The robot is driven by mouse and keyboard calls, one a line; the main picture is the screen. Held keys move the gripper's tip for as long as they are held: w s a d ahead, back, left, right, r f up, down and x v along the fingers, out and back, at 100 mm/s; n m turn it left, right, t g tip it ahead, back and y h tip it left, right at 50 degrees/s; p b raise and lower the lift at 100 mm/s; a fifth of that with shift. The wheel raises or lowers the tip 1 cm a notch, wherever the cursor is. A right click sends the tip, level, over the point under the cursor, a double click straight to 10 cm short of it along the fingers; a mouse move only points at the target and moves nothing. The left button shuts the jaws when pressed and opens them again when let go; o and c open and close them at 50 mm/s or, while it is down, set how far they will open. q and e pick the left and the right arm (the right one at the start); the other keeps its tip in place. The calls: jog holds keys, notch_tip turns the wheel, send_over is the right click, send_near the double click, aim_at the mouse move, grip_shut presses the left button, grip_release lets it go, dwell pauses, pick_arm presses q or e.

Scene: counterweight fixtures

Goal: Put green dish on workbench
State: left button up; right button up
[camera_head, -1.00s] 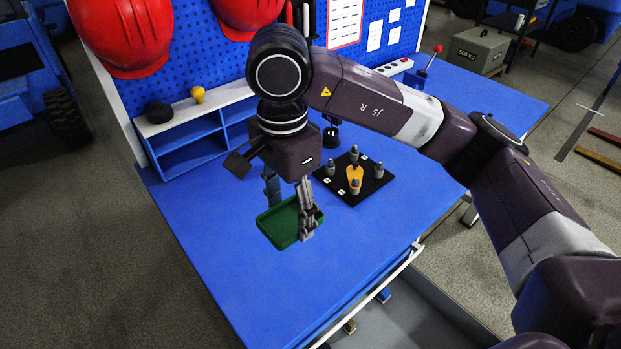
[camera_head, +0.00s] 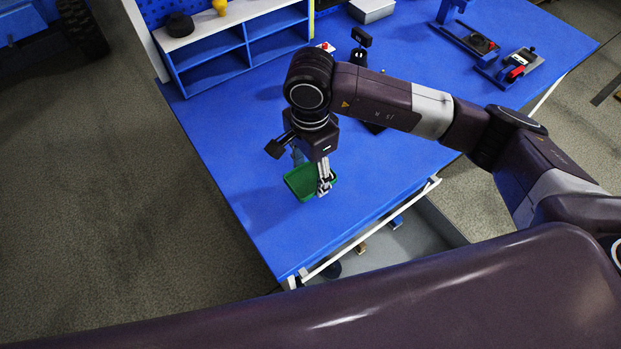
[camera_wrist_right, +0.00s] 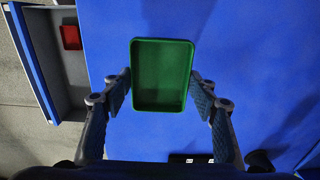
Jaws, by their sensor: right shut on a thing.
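The green dish (camera_head: 301,183) is a small, empty rectangular tray with raised walls. My right gripper (camera_head: 325,184) is shut on it, over the front part of the blue workbench (camera_head: 262,222). In the right wrist view the green dish (camera_wrist_right: 162,108) is between the two fingers of my right gripper (camera_wrist_right: 160,100), with blue benchtop all around it. I cannot tell whether the dish touches the benchtop or hangs just above it. My left gripper is not in view.
A blue shelf unit (camera_head: 212,62) stands at the bench's back left, with a yellow knob-like item (camera_head: 220,6) and a black one (camera_head: 179,24) on top. An open drawer (camera_head: 425,232) juts from the front edge. Benchtop left of the dish is clear.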

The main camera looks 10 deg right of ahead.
aim_at(310, 181)
jog(key=shift+f, duration=0.4)
notch_tip(310, 181, down, 3)
jog(key=shift+f+p, duration=0.2)
jog(key=shift+p, duration=0.15)
jog(key=shift+f, duration=0.2)
jog(key=o, duration=1.4)
jog(key=shift+c, duration=0.2)
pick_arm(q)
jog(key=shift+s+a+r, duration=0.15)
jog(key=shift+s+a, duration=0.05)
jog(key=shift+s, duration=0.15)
